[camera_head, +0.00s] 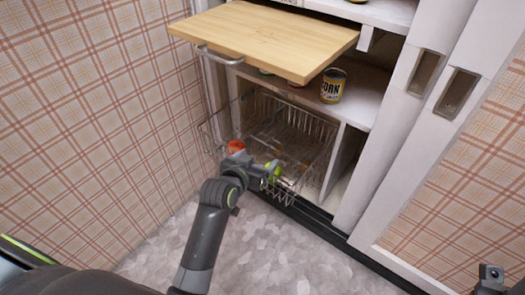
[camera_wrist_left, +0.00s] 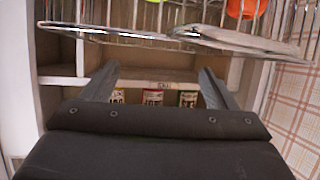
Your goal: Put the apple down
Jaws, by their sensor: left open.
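My left gripper (camera_head: 262,171) is at the wire basket (camera_head: 312,130), near its front side in the head view. In the left wrist view its two fingers (camera_wrist_left: 158,82) are spread, with nothing held between them. A yellow-green thing (camera_head: 272,169) shows right by the gripper in the head view. An orange-red thing (camera_head: 235,146) shows at the basket's left part, behind my wrist; an orange-red thing also shows behind wires in the left wrist view (camera_wrist_left: 243,8). I cannot tell for sure which one is the apple. My right gripper's fingers are not visible.
A wooden board (camera_head: 265,38) juts out above the basket. A corn can (camera_head: 333,85) stands on the shelf; several cans show in the left wrist view. A plaid wall (camera_head: 90,120) is close on the left. The floor (camera_head: 275,255) in front is clear.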

